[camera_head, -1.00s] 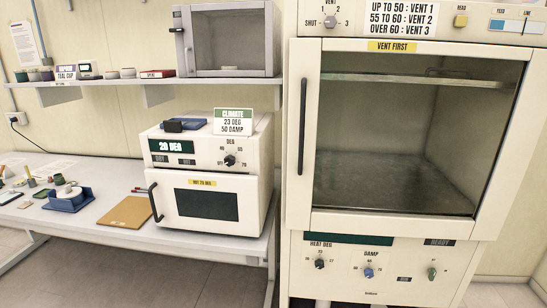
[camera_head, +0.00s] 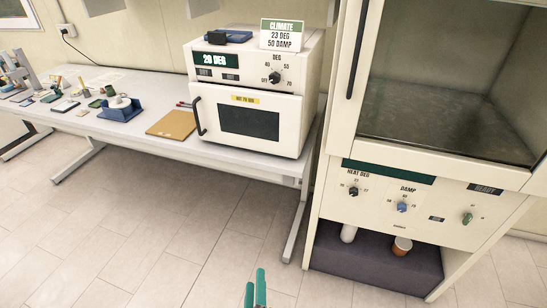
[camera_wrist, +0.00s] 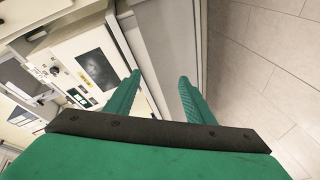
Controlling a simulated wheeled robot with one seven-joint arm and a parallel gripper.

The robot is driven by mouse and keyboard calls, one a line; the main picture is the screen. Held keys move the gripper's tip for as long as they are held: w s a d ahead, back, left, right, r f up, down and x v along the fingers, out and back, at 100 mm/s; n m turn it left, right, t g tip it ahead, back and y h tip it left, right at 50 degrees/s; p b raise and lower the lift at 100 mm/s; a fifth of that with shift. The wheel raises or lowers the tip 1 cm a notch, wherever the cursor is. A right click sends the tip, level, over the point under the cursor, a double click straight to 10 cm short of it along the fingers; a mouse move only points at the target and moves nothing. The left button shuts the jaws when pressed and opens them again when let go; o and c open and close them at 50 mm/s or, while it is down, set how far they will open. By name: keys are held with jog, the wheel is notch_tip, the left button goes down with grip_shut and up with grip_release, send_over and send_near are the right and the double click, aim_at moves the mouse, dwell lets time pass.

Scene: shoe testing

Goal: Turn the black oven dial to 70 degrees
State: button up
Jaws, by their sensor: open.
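The small white oven (camera_head: 250,90) stands on the bench with its door shut. Its black dial (camera_head: 274,76) is on the upper right of its front panel, under the label DEG, with marks OFF, 40, 55 and 70 around it. The display (camera_head: 214,59) reads 20 DEG. Which mark the dial points at is too small to tell. My gripper (camera_head: 255,288) shows green fingers at the bottom of the head view, well below and apart from the oven. In the wrist view my gripper (camera_wrist: 160,85) is open and empty, with the oven (camera_wrist: 95,70) beyond it.
A large white cabinet (camera_head: 330,170) stands right of the oven, with a black HEAT DEG dial (camera_head: 353,191) and a blue DAMP dial (camera_head: 402,207). Floor before the bench is clear.

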jog(key=w+a+r+n, duration=0.1)
jog(key=w+r+n, duration=0.2)
jog(key=w, duration=0.4)
jog(key=w+a+r+n, duration=0.1)
jog(key=w+r+n, duration=0.2)
jog(key=w, duration=0.4)
jog(key=n+t+h, duration=0.2)
jog(key=n+h, duration=0.4)
jog(key=n, duration=0.7)
send_near(274, 80)
jog(key=x, duration=0.6)
jog(key=shift+w+r, duration=0.1)
jog(key=shift+w, duration=0.95)
jog(key=shift+w+d, duration=0.25)
jog(key=shift+d, duration=0.2)
